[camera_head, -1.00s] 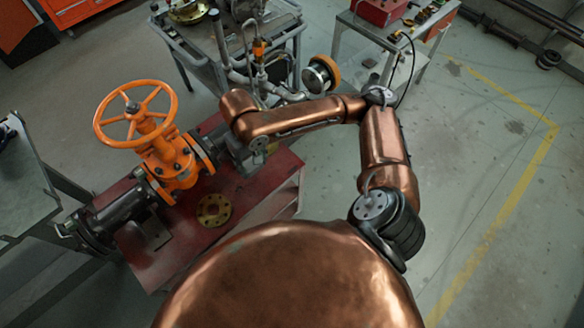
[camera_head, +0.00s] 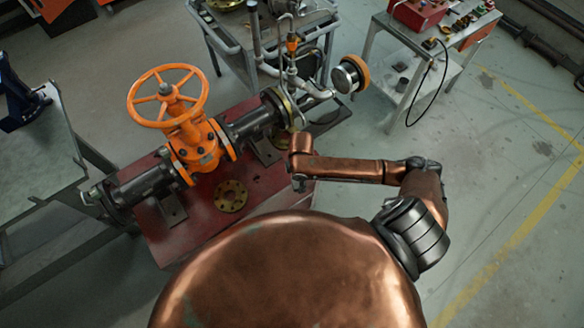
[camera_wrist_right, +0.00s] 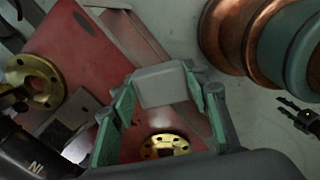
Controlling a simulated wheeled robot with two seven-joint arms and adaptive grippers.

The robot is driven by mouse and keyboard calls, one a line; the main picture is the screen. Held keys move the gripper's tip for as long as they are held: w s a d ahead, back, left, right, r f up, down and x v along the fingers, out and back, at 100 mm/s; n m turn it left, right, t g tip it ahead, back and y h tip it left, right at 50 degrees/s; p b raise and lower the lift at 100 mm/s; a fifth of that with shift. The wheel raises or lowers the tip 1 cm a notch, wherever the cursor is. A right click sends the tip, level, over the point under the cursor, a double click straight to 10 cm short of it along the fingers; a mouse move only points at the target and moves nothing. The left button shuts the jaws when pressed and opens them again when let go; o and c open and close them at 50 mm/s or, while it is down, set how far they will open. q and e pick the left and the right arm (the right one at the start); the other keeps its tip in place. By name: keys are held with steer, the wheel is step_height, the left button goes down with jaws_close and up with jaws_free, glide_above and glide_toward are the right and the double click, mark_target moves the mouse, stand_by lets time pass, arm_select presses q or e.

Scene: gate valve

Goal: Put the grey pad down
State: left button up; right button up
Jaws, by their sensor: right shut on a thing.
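The grey pad (camera_wrist_right: 162,87) is a rounded block in the right wrist view. My right gripper (camera_wrist_right: 158,94) is shut on it, with its green-faced fingers on either side. The pad shows against the red bench top (camera_wrist_right: 62,45); I cannot tell how high it is above it.
The orange gate valve (camera_head: 195,140) with its handwheel stands on the red bench (camera_head: 200,222) between dark pipes. A brass flange (camera_head: 231,196) lies on the bench top.

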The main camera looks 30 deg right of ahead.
steer(key=w+d+f, duration=0.1)
steer(key=w+f, duration=0.2)
steer(key=w, duration=0.1)
steer(key=w+d+f+b, duration=0.1)
steer(key=w+d+f, duration=0.1)
steer(key=w+f, duration=0.1)
steer(key=w+d+f+b, duration=0.1)
steer(key=w+f, duration=0.2)
steer(key=w, duration=0.2)
steer(key=shift+d, duration=0.25)
steer(key=shift+w+d+f, duration=0.15)
steer(key=shift+w+f, duration=0.25)
steer(key=shift+f, duration=0.1)
arm_select(q)
steer(key=shift+s+d+f+b, duration=0.15)
steer(key=shift+s+f, duration=0.3)
steer(key=shift+f, duration=0.25)
steer(key=shift+s+a+f+b, duration=0.15)
steer(key=shift+s+f, duration=0.3)
steer(key=shift+f, duration=0.25)
arm_select(e)
steer(key=shift+f, duration=1.45)
arm_select(q)
steer(key=shift+d, duration=0.1)
arm_select(e)
steer(key=shift+f, duration=0.15)
arm_select(q)
steer(key=shift+s, duration=0.1)
arm_select(e)
steer(key=o, duration=1)
